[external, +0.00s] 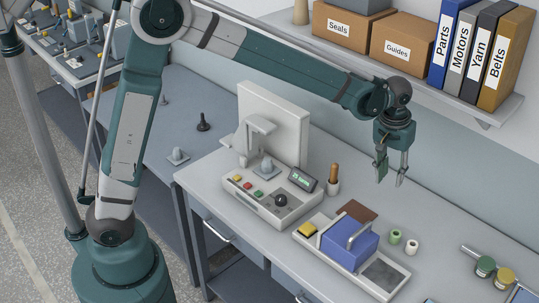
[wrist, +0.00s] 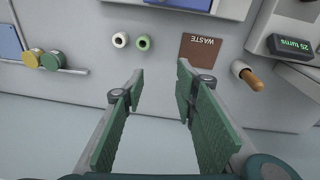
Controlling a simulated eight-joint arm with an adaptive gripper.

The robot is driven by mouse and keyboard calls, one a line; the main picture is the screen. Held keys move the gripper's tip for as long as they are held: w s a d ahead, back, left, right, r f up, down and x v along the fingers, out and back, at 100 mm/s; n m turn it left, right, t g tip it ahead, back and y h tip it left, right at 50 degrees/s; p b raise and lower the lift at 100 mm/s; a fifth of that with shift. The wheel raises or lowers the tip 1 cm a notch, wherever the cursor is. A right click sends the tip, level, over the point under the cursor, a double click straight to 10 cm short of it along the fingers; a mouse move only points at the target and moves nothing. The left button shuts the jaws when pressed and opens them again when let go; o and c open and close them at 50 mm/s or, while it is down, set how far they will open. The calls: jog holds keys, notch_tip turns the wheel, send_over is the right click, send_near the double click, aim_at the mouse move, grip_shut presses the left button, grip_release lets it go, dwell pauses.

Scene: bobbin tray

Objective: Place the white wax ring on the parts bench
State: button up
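The white wax ring (external: 411,246) lies on the grey workbench, to the right of a green ring (external: 396,236). In the wrist view the white ring (wrist: 121,40) is left of the green ring (wrist: 142,43); the two are close but apart. My gripper (external: 390,179) is open and empty, held above the bench behind the rings. In the wrist view my gripper's fingers (wrist: 160,72) are spread apart with only bare bench between them. Nothing is labelled as the parts bench; a bench with several small parts (external: 75,62) stands at the far left, and I cannot tell whether it is that.
A blue handled block (external: 350,248) sits on a pale device beside the rings. A brown WASTE mat (wrist: 200,50) and a cup with a wooden-handled tool (external: 333,182) are near. A winding machine (external: 270,195) stands left. Yellow and green spools (external: 485,266) lie right. A shelf (external: 450,95) hangs behind.

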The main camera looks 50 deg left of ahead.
jog(key=s+a+r+t, duration=0.1)
jog(key=s+a+r, duration=0.3)
jog(key=a, duration=0.4)
jog(key=s+a+r+t, duration=0.1)
jog(key=s+a+r, duration=0.25)
jog(key=a, duration=0.45)
jog(key=s+a+r+t, duration=0.1)
jog(key=s+a+r, duration=0.35)
jog(key=a, duration=0.35)
jog(key=s+a+f+t, duration=0.1)
jog(key=s+a+f, duration=0.1)
jog(key=s+a, duration=0.6)
jog(key=s+a+f+m+t, duration=0.1)
jog(key=s+a+f+t, duration=0.1)
jog(key=s+a, duration=0.5)
jog(key=s, duration=0.4)
jog(key=shift+s+a+f+y, duration=0.15)
jog(key=shift+a+f+y, duration=0.15)
jog(key=shift+a, duration=0.05)
